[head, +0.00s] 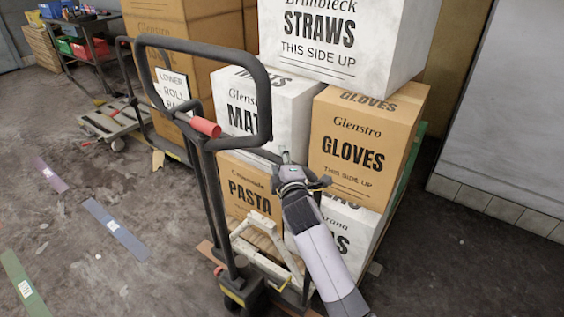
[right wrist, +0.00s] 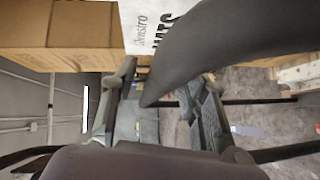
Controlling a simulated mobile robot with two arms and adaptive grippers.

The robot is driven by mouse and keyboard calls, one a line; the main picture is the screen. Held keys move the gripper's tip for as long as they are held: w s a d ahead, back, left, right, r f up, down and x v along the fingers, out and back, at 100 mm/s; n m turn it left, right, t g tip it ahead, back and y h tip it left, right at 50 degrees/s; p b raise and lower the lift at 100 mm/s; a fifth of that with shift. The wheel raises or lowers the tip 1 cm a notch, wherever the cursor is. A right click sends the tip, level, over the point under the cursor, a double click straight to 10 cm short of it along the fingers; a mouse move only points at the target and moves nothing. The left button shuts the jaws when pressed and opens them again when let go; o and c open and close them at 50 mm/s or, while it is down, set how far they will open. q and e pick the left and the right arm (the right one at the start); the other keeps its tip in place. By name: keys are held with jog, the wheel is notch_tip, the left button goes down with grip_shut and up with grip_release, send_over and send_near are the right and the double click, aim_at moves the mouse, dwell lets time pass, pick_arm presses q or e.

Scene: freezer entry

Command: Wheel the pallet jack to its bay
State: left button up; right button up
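The pallet jack (head: 229,230) stands in the middle of the head view, its black loop handle (head: 262,92) upright and a red grip (head: 205,127) at the loop's base. Boxes marked PASTA, MATS, GLOVES and STRAWS are stacked over its forks. My right gripper (head: 290,172) is just right of the loop's lower corner, in front of the boxes. In the right wrist view its fingers (right wrist: 160,108) are spread, and a dark handle tube (right wrist: 230,45) passes close to them. I cannot tell whether they touch it. My left gripper is out of view.
Another dark-handled cart (head: 181,153) with a sign stands behind, left of the jack. A shelf with coloured bins (head: 92,47) is at the back left. Purple, blue (head: 115,229) and green (head: 22,286) floor strips lie on open floor at left. A white wall (head: 510,110) stands at right.

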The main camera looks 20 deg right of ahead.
grip_shut()
dwell(0.3)
dwell(0.4)
